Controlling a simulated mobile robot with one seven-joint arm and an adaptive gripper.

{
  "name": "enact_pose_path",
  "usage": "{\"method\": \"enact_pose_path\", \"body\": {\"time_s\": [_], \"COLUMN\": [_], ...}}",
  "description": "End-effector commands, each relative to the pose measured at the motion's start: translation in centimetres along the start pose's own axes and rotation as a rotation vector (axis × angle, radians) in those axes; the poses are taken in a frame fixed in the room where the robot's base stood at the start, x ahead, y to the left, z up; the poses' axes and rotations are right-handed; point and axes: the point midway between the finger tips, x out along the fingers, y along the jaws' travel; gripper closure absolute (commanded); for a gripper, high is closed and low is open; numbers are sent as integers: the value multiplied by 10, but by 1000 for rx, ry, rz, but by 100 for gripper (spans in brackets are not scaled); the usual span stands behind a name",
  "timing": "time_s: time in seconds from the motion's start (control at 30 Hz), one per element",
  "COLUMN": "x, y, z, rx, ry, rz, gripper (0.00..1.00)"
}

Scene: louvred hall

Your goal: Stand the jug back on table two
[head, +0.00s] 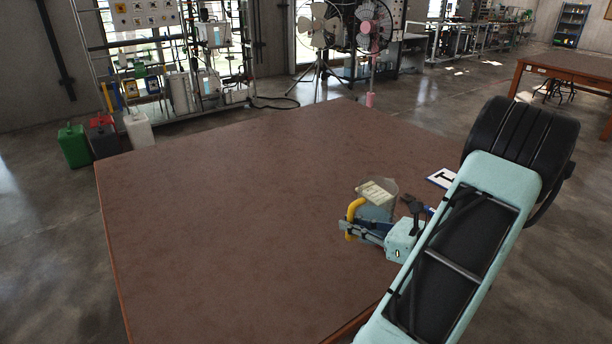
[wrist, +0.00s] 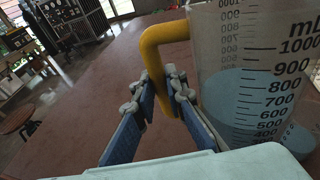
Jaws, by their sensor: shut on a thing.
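The jug (head: 376,207) is a clear measuring jug with a yellow handle, black graduations and pale blue liquid inside. In the wrist view the jug (wrist: 250,75) fills the right side. My gripper (head: 352,230) is shut on the yellow handle (wrist: 157,45), with its blue finger pads on either side of it. The jug shows over the right part of a large brown table (head: 220,210). I cannot tell whether its base touches the top. My arm hides the table's right edge.
A white card with a dark mark (head: 441,178) lies right of the jug. Most of the brown top is bare. Another brown table (head: 570,66) stands at far right. Green (head: 73,146), dark and white cans, a rack and fans (head: 318,27) stand beyond the table.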

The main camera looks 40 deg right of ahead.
Motion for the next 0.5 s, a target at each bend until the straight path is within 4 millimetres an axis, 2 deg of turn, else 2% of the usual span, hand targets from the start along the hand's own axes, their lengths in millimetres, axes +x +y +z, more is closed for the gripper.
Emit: {"method": "enact_pose_path", "body": {"time_s": [0.07,0.17,0.5], "x": [-3,6,72], "y": [-2,5,56], "z": [-1,-4,-24], "rx": [0,5,6], "ry": [-3,-5,-4], "rz": [-10,-12,-8], "gripper": [100,100,100]}}
